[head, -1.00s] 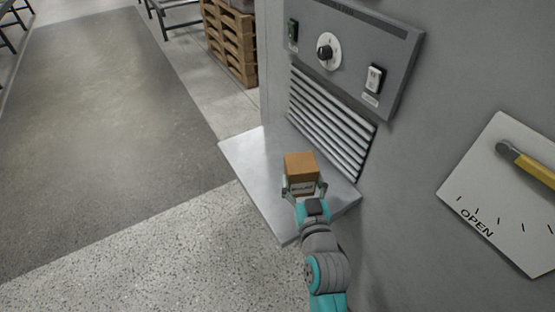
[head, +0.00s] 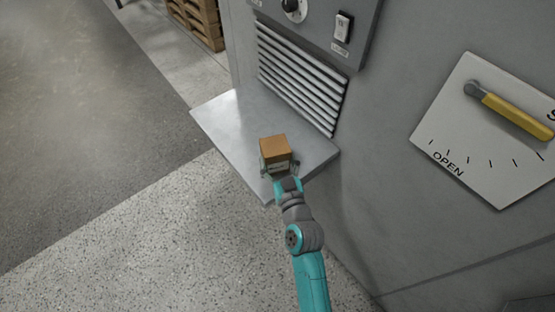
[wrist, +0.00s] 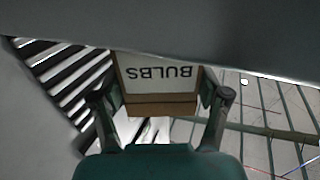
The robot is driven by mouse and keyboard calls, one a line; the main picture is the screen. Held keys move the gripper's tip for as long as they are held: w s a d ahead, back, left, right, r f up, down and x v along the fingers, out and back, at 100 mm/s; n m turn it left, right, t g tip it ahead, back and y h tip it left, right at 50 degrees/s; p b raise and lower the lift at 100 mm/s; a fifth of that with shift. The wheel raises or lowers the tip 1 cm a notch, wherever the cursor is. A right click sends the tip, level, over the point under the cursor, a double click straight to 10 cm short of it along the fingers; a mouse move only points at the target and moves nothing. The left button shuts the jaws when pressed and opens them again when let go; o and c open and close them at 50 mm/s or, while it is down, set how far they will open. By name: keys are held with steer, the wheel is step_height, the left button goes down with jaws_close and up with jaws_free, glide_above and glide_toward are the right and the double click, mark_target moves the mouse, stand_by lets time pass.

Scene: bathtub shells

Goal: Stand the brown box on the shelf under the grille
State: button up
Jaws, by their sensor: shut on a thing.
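The brown box (head: 275,146) is held in my gripper (head: 279,170), with the fingers at its two sides. In the head view it shows against the near part of the grey shelf (head: 222,118). In the wrist view the box (wrist: 155,103) has a white label reading BULBS, upside down in that picture, between the two fingers (wrist: 160,95). A grey band, likely the shelf, hides the box's base there, so I cannot tell whether it touches the shelf. The slatted grille (head: 300,80) is on the wall behind the shelf.
A control panel (head: 320,30) with a knob and a switch is above the grille. A plate marked OPEN with a yellow-handled lever (head: 515,115) is on the wall at right. Wooden pallets (head: 200,22) stand at the back. The shelf's left part is bare.

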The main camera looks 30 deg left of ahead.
steer(key=o, duration=1.4)
steer(key=shift+f, duration=0.1)
steer(key=v, duration=1.2)
